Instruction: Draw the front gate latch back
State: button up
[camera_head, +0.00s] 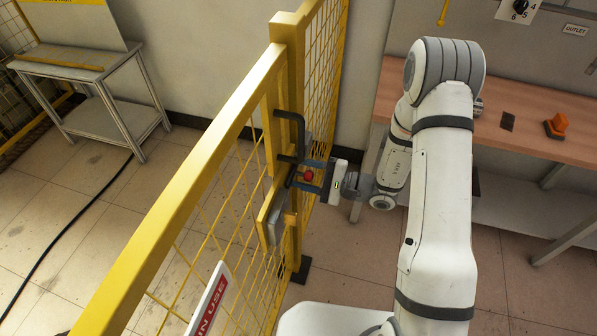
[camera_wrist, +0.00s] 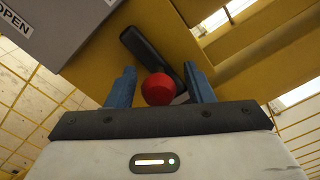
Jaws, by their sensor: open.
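The front gate latch is a grey bolt block (camera_head: 273,226) on a yellow plate of the gate, with a red knob (camera_head: 308,174) and a black bar handle (camera_head: 290,125) above. In the wrist view the red knob (camera_wrist: 158,89) sits between the two blue fingers of my gripper (camera_wrist: 162,88), with a gap on either side. The black bar (camera_wrist: 150,55) lies behind it. My gripper (camera_head: 316,174) is open around the knob from the right. Whether a finger touches the knob cannot be told.
The yellow mesh gate (camera_head: 180,210) runs from the front left to the post (camera_head: 287,60). A wooden bench (camera_head: 530,125) with an orange object (camera_head: 556,125) stands at the right. A grey side table (camera_head: 85,68) stands at the left. A black cable (camera_head: 75,225) crosses the floor.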

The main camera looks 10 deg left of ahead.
aim_at(291, 183)
grip_shut()
jog(key=s+b, duration=0.2)
jog(key=s, duration=0.1)
jog(key=shift+s+a, duration=0.2)
jog(key=shift+s, duration=0.1)
jog(key=shift+w+d, duration=0.1)
jog(key=shift+w, duration=0.25)
grip_release()
jog(key=shift+s, duration=0.15)
